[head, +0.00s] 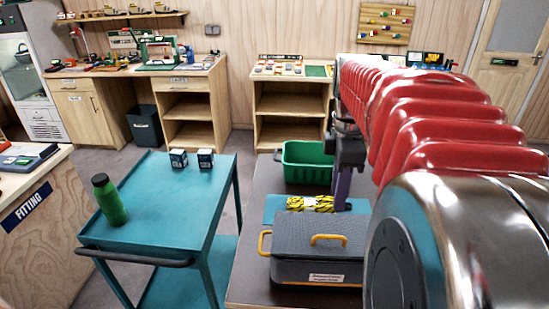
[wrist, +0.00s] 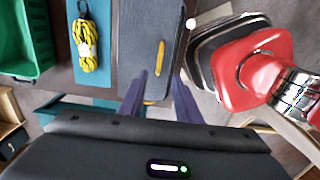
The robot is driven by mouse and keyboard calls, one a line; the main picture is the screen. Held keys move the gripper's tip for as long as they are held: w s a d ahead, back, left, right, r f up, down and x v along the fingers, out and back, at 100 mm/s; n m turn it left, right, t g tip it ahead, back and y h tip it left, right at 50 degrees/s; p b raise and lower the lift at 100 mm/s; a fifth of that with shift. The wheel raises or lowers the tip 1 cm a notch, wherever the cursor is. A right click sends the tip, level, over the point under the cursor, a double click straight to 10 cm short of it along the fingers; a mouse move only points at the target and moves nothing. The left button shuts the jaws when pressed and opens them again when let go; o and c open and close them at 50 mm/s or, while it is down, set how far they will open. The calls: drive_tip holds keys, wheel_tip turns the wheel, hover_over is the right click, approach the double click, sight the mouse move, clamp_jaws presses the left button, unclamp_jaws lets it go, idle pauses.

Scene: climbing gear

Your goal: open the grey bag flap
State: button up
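The grey bag (head: 305,269) stands on the dark bench top, with a yellow loop at its left end. Its grey flap (head: 295,228) lies closed over the top and carries a yellow handle (head: 328,238). My gripper (head: 342,190) points down at the bag's far side, above or beside the flap; the exact height is unclear. In the wrist view my gripper (wrist: 160,77) has its two purple fingers apart, with the yellow handle (wrist: 158,60) showing between them. The fingers are not closed on it. The grey flap (wrist: 138,40) also shows there.
A yellow rope coil (head: 311,204) lies on a blue mat (head: 273,206) behind the bag. A green crate (head: 305,163) stands farther back. To the left is a teal trolley (head: 165,200) with a green bottle (head: 109,200) and two small boxes.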

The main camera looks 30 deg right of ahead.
sight(330, 236)
drive_tip(key=shift+f, duration=0.15)
wheel_tip(330, 236, down, 14)
drive_tip(key=shift+r, duration=0.2)
idle(0.6)
drive_tip(key=shift+c, duration=0.3)
clamp_jaws()
